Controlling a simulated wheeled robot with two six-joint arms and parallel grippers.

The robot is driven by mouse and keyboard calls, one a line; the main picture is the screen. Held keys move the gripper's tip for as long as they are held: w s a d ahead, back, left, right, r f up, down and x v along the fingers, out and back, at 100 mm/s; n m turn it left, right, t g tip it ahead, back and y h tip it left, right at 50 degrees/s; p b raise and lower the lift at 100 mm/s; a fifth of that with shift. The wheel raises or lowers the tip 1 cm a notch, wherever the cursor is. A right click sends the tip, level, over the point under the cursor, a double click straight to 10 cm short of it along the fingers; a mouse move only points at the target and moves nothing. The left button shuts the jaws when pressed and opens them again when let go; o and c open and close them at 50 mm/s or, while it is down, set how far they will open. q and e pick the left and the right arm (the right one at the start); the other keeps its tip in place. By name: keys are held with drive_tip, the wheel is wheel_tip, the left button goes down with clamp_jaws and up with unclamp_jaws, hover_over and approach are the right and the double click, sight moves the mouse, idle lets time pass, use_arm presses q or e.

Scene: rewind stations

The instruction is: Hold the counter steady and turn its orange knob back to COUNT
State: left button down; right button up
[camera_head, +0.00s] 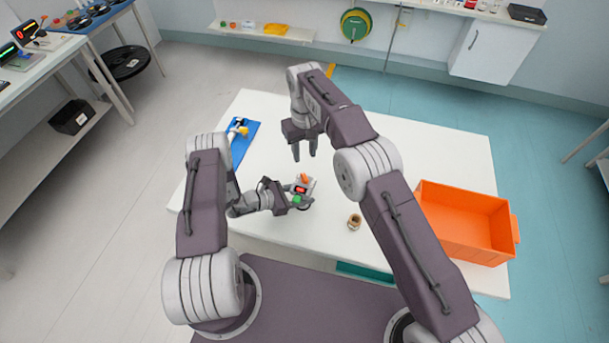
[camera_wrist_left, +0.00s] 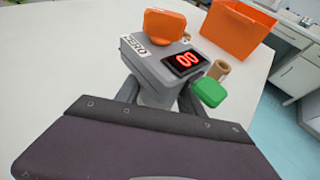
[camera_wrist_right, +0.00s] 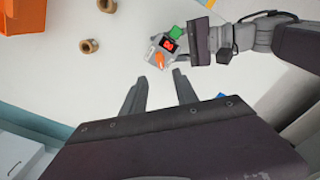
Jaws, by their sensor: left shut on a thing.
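The counter is a small grey box (camera_wrist_left: 150,70) with a red display (camera_wrist_left: 185,62) showing 00, an orange knob (camera_wrist_left: 165,25) on its far side and a green button (camera_wrist_left: 208,92). A label near the knob seems to read ZERO. The counter is on the white table, also seen in the head view (camera_head: 307,182). My left gripper (camera_head: 287,199) is shut on its grey body, one finger on each side. My right gripper (camera_wrist_right: 160,80) is open and empty, above the table and apart from the counter. The knob (camera_wrist_right: 160,60) also shows in the right wrist view.
An orange crate (camera_head: 450,237) stands at the table's right. A brown ring-shaped piece (camera_head: 354,222) lies right of the counter, and the right wrist view shows two such pieces, one here (camera_wrist_right: 89,46). A blue mat (camera_head: 240,150) with a white and yellow item lies left.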

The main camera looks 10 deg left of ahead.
sight(305, 176)
wheel_tip(305, 176, down, 12)
drive_tip(key=shift+r, duration=0.2)
clamp_jaws()
